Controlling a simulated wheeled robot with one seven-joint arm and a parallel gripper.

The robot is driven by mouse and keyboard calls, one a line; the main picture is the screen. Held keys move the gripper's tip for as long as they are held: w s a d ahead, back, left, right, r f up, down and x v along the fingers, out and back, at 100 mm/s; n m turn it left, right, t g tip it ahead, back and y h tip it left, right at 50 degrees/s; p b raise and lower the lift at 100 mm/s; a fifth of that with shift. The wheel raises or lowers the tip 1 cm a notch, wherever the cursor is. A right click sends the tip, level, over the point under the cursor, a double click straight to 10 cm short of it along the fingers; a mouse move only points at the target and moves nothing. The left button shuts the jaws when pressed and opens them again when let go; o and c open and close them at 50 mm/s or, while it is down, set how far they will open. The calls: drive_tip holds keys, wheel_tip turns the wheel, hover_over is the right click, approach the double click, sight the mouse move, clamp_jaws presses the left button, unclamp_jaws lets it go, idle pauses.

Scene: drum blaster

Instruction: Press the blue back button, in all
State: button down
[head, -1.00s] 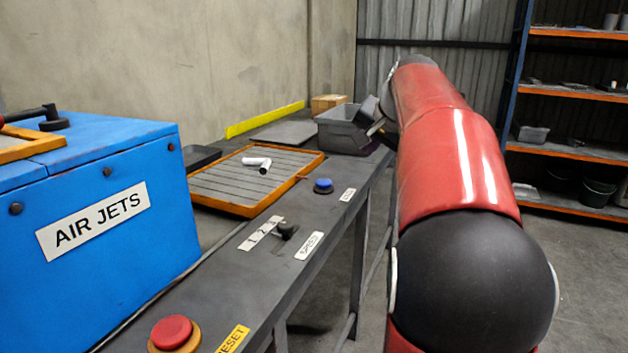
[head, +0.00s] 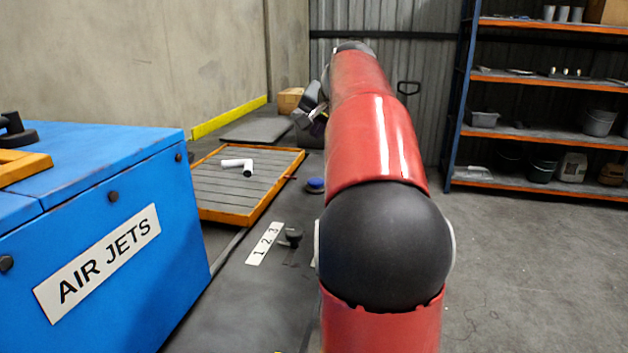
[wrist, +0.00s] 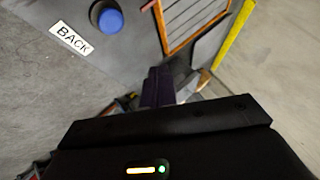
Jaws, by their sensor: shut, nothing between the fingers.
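The blue button (head: 315,185) sits on the dark bench top, right of the orange-framed slatted tray and partly beside my red arm in the head view. In the wrist view the blue button (wrist: 110,20) is at the top, next to a white label reading BACK (wrist: 71,38). My gripper (wrist: 158,86) is shut and empty, its dark fingers apart from the button and to its lower right in the wrist view. In the head view my gripper (head: 318,124) shows small beyond the button, partly hidden by my arm.
A slatted tray (head: 217,209) with an orange frame holds white pipe pieces (head: 238,166). A black knob (head: 292,236) stands beside a 1 2 3 label (head: 264,243). A blue AIR JETS box (head: 150,285) fills the left. Shelves (head: 560,130) stand back right; floor on the right is clear.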

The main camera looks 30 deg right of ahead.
drive_tip(key=shift+f+b, duration=2.4)
drive_tip(key=shift+f, duration=1.95)
drive_tip(key=shift+f, duration=0.1)
drive_tip(key=shift+f, duration=0.3)
